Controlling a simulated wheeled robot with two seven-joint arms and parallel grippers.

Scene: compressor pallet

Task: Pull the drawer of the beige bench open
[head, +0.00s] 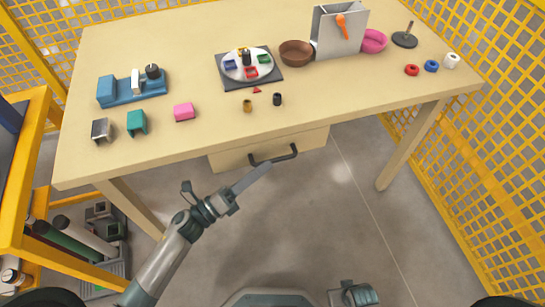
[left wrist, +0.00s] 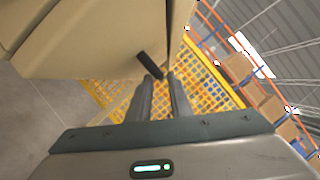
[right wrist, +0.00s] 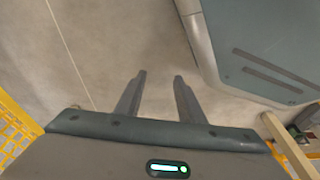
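The beige bench (head: 150,60) has a drawer (head: 232,158) under its front edge, with a black bar handle (head: 288,154). I cannot tell whether the drawer is fully closed. My left gripper (head: 268,165) reaches the left part of the handle. In the left wrist view, the dark handle (left wrist: 148,64) runs in between the fingertips (left wrist: 161,77), which stand closer together than those of the right gripper and appear shut on it. My right gripper (right wrist: 160,74) is open and empty, low over the floor, away from the bench.
The benchtop carries several small parts, a round tray (head: 234,66), a brown bowl (head: 296,52) and a grey bag-like holder (head: 336,36). Bench legs (head: 410,145) flank the drawer. Yellow fencing (head: 500,150) and a yellow-framed rack (head: 60,258) stand at the sides. The floor before the drawer is clear.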

